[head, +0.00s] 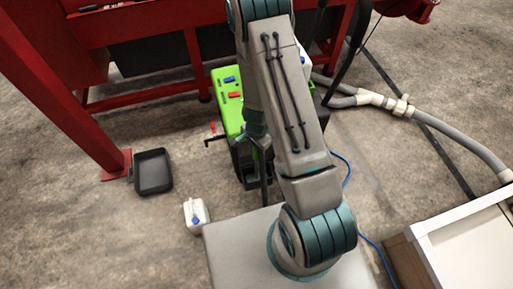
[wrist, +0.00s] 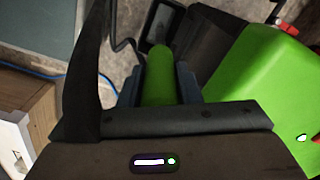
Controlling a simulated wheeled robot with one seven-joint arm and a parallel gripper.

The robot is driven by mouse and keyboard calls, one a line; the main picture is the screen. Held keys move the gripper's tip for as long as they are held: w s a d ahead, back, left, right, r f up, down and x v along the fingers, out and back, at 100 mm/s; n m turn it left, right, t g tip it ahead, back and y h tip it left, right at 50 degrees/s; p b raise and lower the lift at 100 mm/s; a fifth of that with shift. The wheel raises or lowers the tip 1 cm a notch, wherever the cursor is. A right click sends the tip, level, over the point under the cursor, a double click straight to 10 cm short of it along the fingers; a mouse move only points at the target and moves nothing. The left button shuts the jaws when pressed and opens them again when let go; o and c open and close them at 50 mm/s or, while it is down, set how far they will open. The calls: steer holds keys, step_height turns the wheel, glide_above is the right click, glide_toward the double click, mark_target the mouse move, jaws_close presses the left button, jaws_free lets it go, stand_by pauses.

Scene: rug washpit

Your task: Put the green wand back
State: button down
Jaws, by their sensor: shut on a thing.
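The green wand (wrist: 159,68) shows in the wrist view as a rounded green piece between the two grey-blue fingers. My gripper (wrist: 160,84) is shut on it. The wand's lower part is hidden behind the gripper body. A green and black machine (wrist: 258,78) is close by on the right in the wrist view. In the head view the machine (head: 229,88) stands on the floor behind my arm, with blue and red parts on its top. My arm hides my gripper, the wand and part of the machine there. I cannot see a holder for the wand.
A red steel frame (head: 60,90) rises behind and left of the machine. A black tray (head: 153,173) and a white jug (head: 196,215) sit on the floor at left. A grey pipe (head: 455,138) and a white-topped wooden box (head: 470,235) are at right. Floor between tray and machine is clear.

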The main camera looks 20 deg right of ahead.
steer(key=c, duration=1.5)
jaws_free()
steer(key=shift+f, duration=0.15)
steer(key=o, duration=0.4)
steer(key=shift+o, duration=0.2)
step_height(320, 180, up, 12)
steer(key=p, duration=0.3)
steer(key=s+r+n, duration=0.4)
steer(key=r, duration=0.5)
steer(key=s+r+n+t, duration=0.1)
steer(key=s+r+n, duration=0.3)
steer(key=r, duration=0.5)
steer(key=s+r+n+t, duration=0.1)
steer(key=s+r+n, duration=0.3)
steer(key=r, duration=0.5)
steer(key=shift+s+r+n, duration=0.15)
steer(key=shift+s+n, duration=0.15)
steer(key=shift+s, duration=0.55)
